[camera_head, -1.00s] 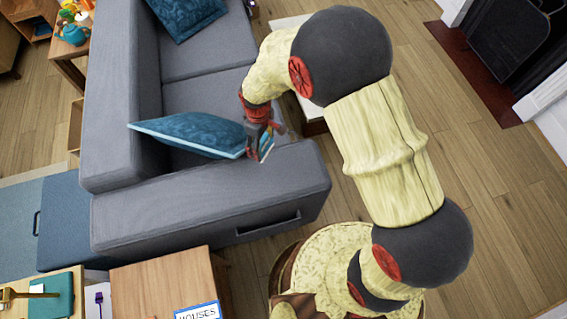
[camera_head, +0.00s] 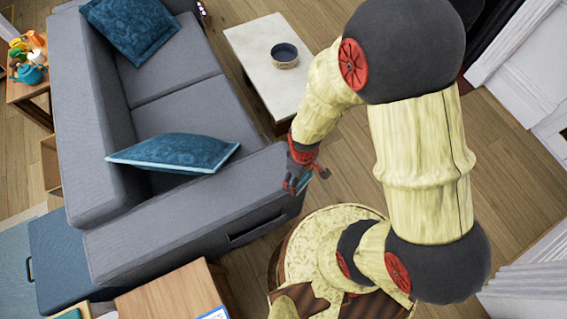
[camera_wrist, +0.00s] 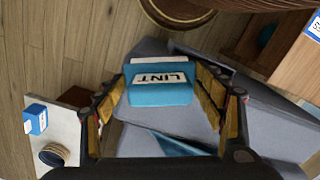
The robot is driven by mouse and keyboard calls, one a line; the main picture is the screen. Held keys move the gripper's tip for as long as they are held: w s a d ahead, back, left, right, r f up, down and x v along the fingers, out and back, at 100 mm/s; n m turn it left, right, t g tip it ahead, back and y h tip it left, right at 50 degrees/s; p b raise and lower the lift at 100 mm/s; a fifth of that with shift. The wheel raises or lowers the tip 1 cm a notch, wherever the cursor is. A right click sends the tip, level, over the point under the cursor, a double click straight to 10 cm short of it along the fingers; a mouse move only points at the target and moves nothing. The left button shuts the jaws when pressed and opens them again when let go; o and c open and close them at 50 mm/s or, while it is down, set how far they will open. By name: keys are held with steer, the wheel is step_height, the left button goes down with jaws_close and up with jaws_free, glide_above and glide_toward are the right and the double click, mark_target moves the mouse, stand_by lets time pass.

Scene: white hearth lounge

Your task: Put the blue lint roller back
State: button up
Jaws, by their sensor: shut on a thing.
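The blue lint roller (camera_wrist: 160,94) is a blue, block-like thing with a white label reading LINT, seen between the fingers in the wrist view. My gripper (camera_wrist: 160,104) is shut on it. In the head view my gripper (camera_head: 298,187) hangs beside the front corner of the grey sofa's arm, at its right end. The roller is small there and mostly hidden by the fingers. It looks held in the air, clear of the sofa.
The grey sofa (camera_head: 200,215) carries two blue pillows. A white-topped coffee table (camera_head: 262,45) holds a dark bowl (camera_head: 284,55); the wrist view also shows a blue labelled box (camera_wrist: 36,119) on it. A wooden cabinet (camera_head: 165,295) stands at the bottom. Floor right of the table is open.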

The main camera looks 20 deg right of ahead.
steer(key=shift+w+a+f+b, duration=0.3)
steer(key=shift+w+f+b, duration=0.4)
steer(key=shift+w+f, duration=1.65)
steer(key=shift+w+a+f+b, duration=0.25)
steer(key=shift+w+f+b, duration=0.5)
steer(key=shift+w+f, duration=1.55)
steer(key=shift+w+a+f+b, duration=0.3)
steer(key=shift+w+f+b, duration=0.4)
steer(key=shift+w+f, duration=1.6)
steer(key=shift+w+r, duration=0.25)
steer(key=shift+w, duration=0.1)
steer(key=o, duration=1.1)
